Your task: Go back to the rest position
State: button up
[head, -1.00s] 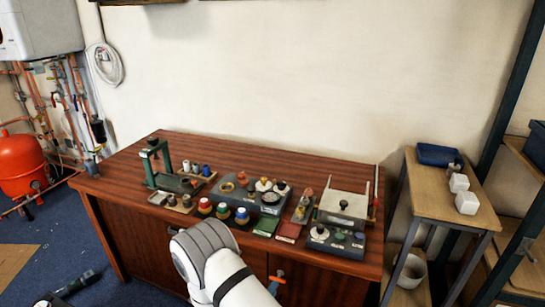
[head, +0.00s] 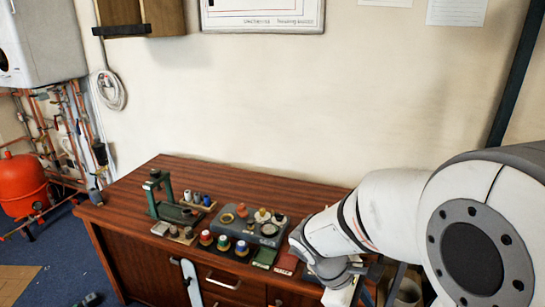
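My arm reaches in from the right edge of the head view, with its large round joint close to the camera. Its far end bends down in front of the right part of the wooden desk (head: 125,190). My gripper (head: 341,293) is at the bottom edge of the picture, small and partly cut off. Its fingers cannot be made out, nor whether it holds anything.
A green stand (head: 154,197) is at the desk's left. Several coloured spools (head: 223,242) and a grey tray (head: 281,233) are near the middle. My arm hides the desk's right end. A red tank (head: 22,182) and copper pipes stand at far left.

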jog(key=s+a+r+m+t+y+p, duration=0.1)
jog(key=s+r+m+t+y, duration=0.1)
jog(key=r+m, duration=0.3)
jog(key=s+a+r+m+t+y+p, duration=0.2)
jog(key=r+m+y, duration=0.2)
jog(key=r+m, duration=0.2)
jog(key=shift+a+m+y, duration=0.2)
jog(key=shift+m+y, duration=0.1)
jog(key=shift+y, duration=0.1)
jog(key=shift+c, duration=0.2)
